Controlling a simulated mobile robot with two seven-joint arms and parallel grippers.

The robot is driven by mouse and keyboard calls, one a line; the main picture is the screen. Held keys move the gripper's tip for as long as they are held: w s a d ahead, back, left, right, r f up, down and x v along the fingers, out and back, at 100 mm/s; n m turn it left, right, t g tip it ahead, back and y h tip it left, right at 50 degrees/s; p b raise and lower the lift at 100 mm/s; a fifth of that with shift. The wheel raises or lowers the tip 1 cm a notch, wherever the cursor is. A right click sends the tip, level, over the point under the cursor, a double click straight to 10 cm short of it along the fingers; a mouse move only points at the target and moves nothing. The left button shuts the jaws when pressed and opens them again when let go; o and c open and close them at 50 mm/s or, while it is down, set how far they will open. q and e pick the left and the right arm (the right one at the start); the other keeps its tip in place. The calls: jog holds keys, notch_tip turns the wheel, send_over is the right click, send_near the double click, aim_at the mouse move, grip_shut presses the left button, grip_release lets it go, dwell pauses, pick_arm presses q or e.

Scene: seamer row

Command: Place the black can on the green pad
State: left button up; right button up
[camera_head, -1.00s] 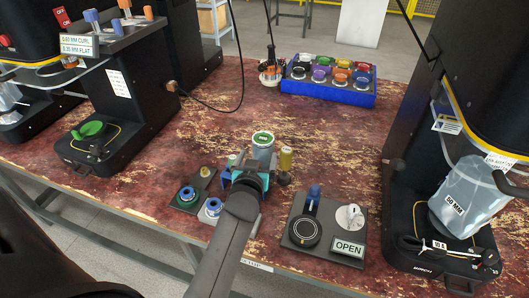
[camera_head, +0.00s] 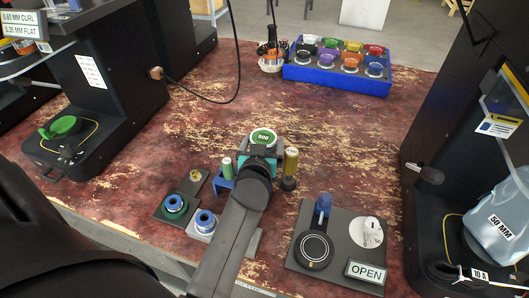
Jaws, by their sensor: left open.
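A black-topped round item (camera_head: 303,56), perhaps the black can, sits in the front row of the blue rack (camera_head: 330,84) at the back. A green round piece (camera_head: 64,126) lies on the base of the left machine; I cannot tell if it is the green pad. My left gripper (camera_head: 259,153) is open over the middle of the table, its teal fingers close to a pale can with a green-labelled top (camera_head: 263,136). The gripper hides this can's lower part, and I cannot tell if the fingers touch it. My right gripper is not in view.
Blue-ringed spools (camera_head: 204,221), a small green cylinder (camera_head: 227,165) and a yellow one (camera_head: 291,160) stand around the gripper. A dark panel with an OPEN sign (camera_head: 366,271) lies to the right. Dark machines flank the table. The table before the rack is mostly clear.

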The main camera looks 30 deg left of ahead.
pick_arm(q)
jog(key=shift+s+r, duration=0.1)
jog(key=shift+d, duration=0.1)
jog(key=shift+c, duration=2.8)
jog(key=c, duration=0.4)
grip_shut()
jog(key=shift+r, duration=0.1)
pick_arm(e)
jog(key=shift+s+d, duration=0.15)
